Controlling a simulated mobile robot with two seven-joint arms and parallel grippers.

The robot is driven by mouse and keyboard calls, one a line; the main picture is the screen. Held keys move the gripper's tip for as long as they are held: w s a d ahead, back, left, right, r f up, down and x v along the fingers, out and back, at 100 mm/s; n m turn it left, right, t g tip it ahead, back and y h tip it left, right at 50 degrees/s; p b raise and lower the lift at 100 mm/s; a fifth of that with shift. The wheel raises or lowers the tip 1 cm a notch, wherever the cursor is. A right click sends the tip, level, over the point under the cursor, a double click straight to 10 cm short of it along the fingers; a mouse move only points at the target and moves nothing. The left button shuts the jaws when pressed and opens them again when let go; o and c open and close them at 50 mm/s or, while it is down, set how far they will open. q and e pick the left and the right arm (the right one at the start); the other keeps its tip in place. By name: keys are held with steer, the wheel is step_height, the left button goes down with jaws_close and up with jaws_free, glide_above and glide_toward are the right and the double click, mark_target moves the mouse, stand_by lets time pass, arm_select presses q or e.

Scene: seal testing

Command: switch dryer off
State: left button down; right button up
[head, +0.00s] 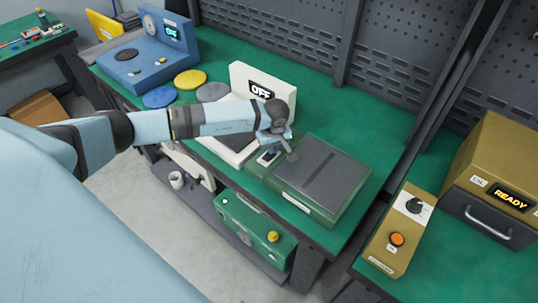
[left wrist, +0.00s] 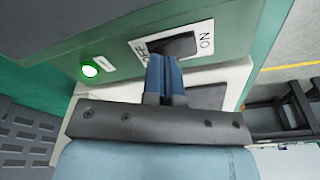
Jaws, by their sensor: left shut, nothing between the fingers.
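A green flat machine with a dark grey lid (head: 318,175), which I take as the dryer, stands at the front right of the green bench. In the left wrist view its switch panel shows a dark rocker switch (left wrist: 176,45) between the words OFF and ON, and a lit green lamp (left wrist: 90,70). My left gripper (head: 282,148) is over the panel at the machine's left side. Its blue fingers (left wrist: 163,62) are shut and empty, with the tips at the rocker's near edge, on the OFF side. I cannot tell whether they touch it. My right gripper is out of view.
A white device with an OFF display (head: 262,91) stands just behind my left gripper. A blue device (head: 150,55) and coloured discs (head: 190,79) are farther left. A gold control box (head: 400,235) and a gold oven reading READY (head: 510,197) stand on the right bench.

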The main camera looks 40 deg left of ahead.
arm_select(q)
steer(key=shift+f+b, duration=0.3)
steer(key=shift+f, duration=0.1)
steer(key=shift+r, duration=0.1)
steer(key=shift+r+p, duration=0.6)
steer(key=shift+r, duration=0.25)
steer(key=shift+r+p, duration=1.2)
steer(key=shift+r, duration=1.4)
